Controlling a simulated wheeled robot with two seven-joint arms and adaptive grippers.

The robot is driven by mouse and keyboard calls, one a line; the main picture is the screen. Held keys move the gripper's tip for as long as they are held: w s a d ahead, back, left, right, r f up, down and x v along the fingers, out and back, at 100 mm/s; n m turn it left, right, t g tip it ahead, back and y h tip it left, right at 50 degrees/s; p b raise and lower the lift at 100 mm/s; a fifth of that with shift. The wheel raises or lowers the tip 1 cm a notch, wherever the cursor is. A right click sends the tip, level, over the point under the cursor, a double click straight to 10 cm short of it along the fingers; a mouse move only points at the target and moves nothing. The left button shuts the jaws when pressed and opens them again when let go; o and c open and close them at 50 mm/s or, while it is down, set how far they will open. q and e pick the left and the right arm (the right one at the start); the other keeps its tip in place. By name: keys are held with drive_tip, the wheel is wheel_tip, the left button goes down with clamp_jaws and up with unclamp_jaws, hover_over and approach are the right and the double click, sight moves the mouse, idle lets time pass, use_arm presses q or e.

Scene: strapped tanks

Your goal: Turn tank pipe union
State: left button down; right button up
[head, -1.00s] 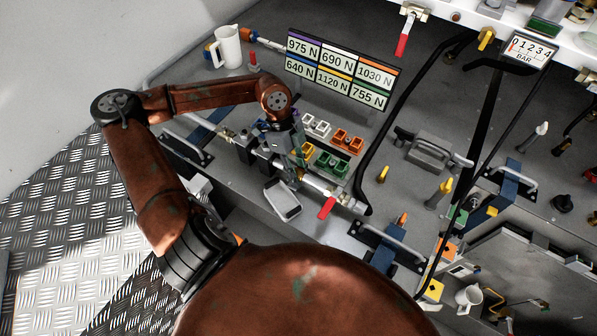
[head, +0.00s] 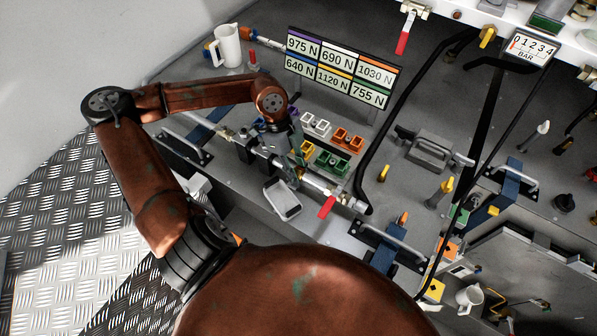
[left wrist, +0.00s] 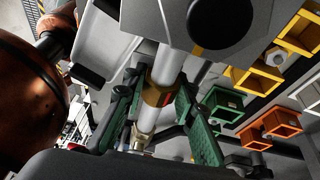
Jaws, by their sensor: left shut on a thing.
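A pale pipe (head: 313,186) runs along the bench's front edge. In the left wrist view the pipe (left wrist: 149,118) passes between the green fingers of my left gripper (left wrist: 157,122). A brass-coloured union with a dark red mark (left wrist: 158,95) sits on the pipe between these fingers, which are shut on it. In the head view my left gripper (head: 288,168) reaches down onto the pipe, and the arm hides most of the union. A red valve handle (head: 327,207) is on the pipe to the right of the gripper. My right gripper is not in view.
Coloured sockets, including orange (head: 348,139) and green (head: 332,161), stand just behind the pipe. A force label board (head: 338,75) is farther back. A small grey tray (head: 282,200) lies in front. A black hose (head: 362,170) curves to the right.

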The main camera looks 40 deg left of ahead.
use_arm(q)
drive_tip(key=shift+a+f+t+b, duration=0.1)
drive_tip(key=shift+f+t+b, duration=0.05)
drive_tip(key=shift+t+b, duration=0.5)
drive_tip(key=shift+t, duration=0.35)
drive_tip(key=shift+s+r+m+t+p, duration=0.2)
drive_tip(key=shift+m+t+p, duration=0.1)
drive_tip(key=shift+t+p, duration=0.15)
drive_tip(key=c, duration=1.9)
unclamp_jaws()
drive_tip(key=shift+w, duration=0.2)
drive_tip(key=o, duration=0.4)
drive_tip(key=shift+f, duration=0.1)
